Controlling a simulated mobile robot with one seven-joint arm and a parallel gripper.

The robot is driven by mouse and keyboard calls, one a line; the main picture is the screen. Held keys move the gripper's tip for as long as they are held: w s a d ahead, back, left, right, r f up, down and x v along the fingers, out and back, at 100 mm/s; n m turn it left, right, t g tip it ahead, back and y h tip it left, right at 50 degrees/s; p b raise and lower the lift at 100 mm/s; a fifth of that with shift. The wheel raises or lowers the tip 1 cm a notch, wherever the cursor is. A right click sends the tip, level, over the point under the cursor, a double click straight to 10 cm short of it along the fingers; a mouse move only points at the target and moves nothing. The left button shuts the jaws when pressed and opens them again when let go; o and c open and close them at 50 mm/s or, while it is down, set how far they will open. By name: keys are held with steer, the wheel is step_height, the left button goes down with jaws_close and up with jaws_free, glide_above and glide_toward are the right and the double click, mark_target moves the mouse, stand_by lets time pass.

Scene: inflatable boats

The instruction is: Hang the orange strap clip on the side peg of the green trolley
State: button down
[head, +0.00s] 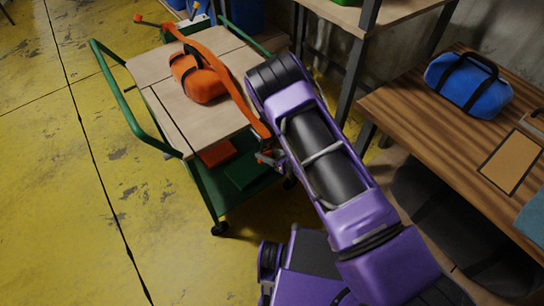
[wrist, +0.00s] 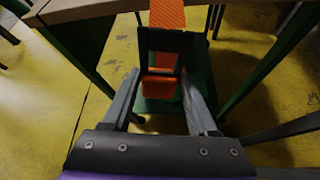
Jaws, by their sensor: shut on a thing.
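The green trolley (head: 135,118) has a pale wooden top and a green lower shelf. A long orange strap (head: 232,88) runs across the top, past an orange bag, and over the near right edge. My gripper (head: 266,157) is at the strap's lower end, beside the trolley. In the wrist view, my gripper (wrist: 161,75) is shut on the strap clip, seen as a dark frame (wrist: 172,40) below the orange webbing (wrist: 167,14). The arm hides part of the clip in the head view. I cannot make out the side peg for certain.
The orange bag (head: 200,82) rests on the trolley top. Orange (head: 217,153) and dark green boxes lie on the lower shelf. A wooden bench (head: 420,105) with a blue bag (head: 468,85) stands right. The yellow floor (head: 60,200) at left is clear.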

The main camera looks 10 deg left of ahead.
steer(key=w+a+f+b, duration=0.1)
steer(key=w+a+b, duration=0.1)
steer(key=w+a, duration=0.2)
steer(key=shift+w+a, duration=0.25)
steer(key=shift+a, duration=0.35)
stand_by(0.3)
stand_by(0.7)
steer(key=shift+c, duration=0.5)
jaws_free()
steer(key=v, duration=1.7)
steer(key=shift+d+p, duration=0.15)
steer(key=shift+p, duration=0.25)
